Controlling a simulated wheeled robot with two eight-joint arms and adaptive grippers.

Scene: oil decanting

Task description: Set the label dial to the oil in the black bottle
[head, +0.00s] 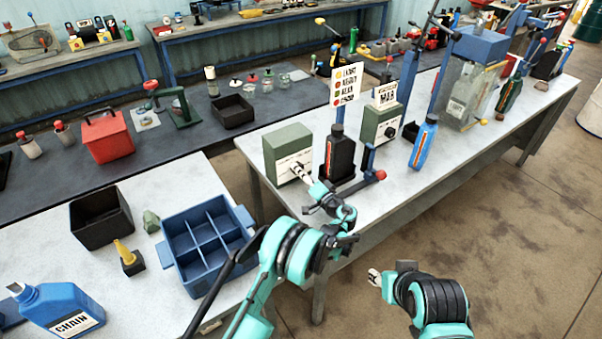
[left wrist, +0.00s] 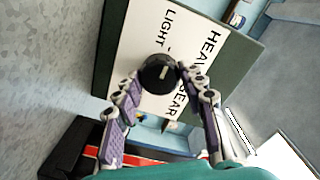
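A green label box (head: 288,150) with a white face stands on the right-hand bench. Its round black dial (left wrist: 160,74) shows in the left wrist view, with a short white mark; I cannot tell which word it points to. The words LIGHT and HEAVY and part of another, perhaps GEAR, surround it. My left gripper (head: 299,171) is at the box face. In the left wrist view its fingers (left wrist: 159,78) are close on both sides of the dial, seemingly gripping it. The black bottle (head: 339,158) stands upright right of the box. My right gripper (head: 375,277) is away from the bench.
A card with coloured dots and words (head: 346,85) stands above the black bottle. A second green box (head: 381,124) and a blue bottle (head: 424,143) are farther right. A red-ended lever (head: 378,176) stands near the bottle. A blue divided crate (head: 205,243) is on the left bench.

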